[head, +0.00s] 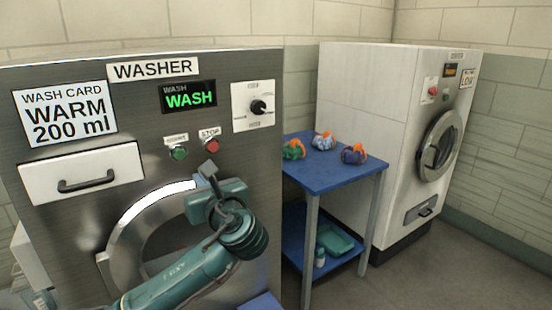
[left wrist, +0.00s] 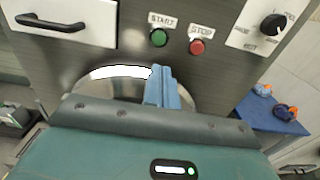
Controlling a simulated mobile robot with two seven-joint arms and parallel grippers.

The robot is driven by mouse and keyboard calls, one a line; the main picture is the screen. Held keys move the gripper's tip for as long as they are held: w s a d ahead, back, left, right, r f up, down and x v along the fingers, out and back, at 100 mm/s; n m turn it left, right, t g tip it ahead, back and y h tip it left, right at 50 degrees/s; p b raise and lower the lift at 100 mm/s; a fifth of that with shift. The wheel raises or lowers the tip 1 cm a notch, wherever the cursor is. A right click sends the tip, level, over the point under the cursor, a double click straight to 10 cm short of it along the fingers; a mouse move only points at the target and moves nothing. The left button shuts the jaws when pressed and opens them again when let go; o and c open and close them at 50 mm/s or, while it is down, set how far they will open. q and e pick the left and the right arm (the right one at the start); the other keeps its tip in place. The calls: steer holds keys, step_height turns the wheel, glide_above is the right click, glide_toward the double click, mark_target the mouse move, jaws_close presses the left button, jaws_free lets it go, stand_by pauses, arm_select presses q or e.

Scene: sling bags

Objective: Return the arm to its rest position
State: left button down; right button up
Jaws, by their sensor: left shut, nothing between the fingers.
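My left gripper (head: 208,170) is shut and empty, raised in front of the washer (head: 60,230), just below its green START button (head: 180,153) and red STOP button (head: 212,146). In the left wrist view the closed fingers (left wrist: 160,75) point up toward the panel, with the START button (left wrist: 159,38) and STOP button (left wrist: 197,46) beyond them. My left arm hides part of the round washer door (head: 125,235). The washer display (head: 190,99) reads WASH in green. My right gripper is in neither view.
A blue table (head: 325,180) stands right of the washer with several colourful bundles (head: 323,141) on top. A folded teal item (head: 335,240) and a small bottle (head: 320,257) are on its lower shelf. A white machine (head: 370,110) stands behind. Floor at right is clear.

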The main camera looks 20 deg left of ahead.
arm_select(q)
steer(key=s+d+f+n+h+p, duration=0.25)
steer(key=d+f+h, duration=0.3)
steer(key=f, duration=0.45)
steer(key=s+d+f+n+h+p, duration=0.1)
steer(key=s+d+f+n+h, duration=0.2)
steer(key=d+f+h, duration=0.5)
steer(key=s+d+f+n+h+p, duration=0.1)
steer(key=s+f+n+p, duration=0.1)
steer(key=s+f+n, duration=0.3)
steer(key=s+d+f+n+g+h+p, duration=0.1)
steer(key=s+f+n, duration=0.4)
steer(key=s+n, duration=0.7)
steer(key=shift+s+d+n+h+p, duration=0.35)
steer(key=shift+s+d+h+p, duration=0.1)
steer(key=shift+h, duration=0.3)
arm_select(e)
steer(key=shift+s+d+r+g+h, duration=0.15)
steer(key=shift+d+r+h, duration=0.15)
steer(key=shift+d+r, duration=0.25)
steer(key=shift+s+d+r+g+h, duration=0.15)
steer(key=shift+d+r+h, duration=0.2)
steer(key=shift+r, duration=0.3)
arm_select(q)
steer(key=shift+f, duration=0.1)
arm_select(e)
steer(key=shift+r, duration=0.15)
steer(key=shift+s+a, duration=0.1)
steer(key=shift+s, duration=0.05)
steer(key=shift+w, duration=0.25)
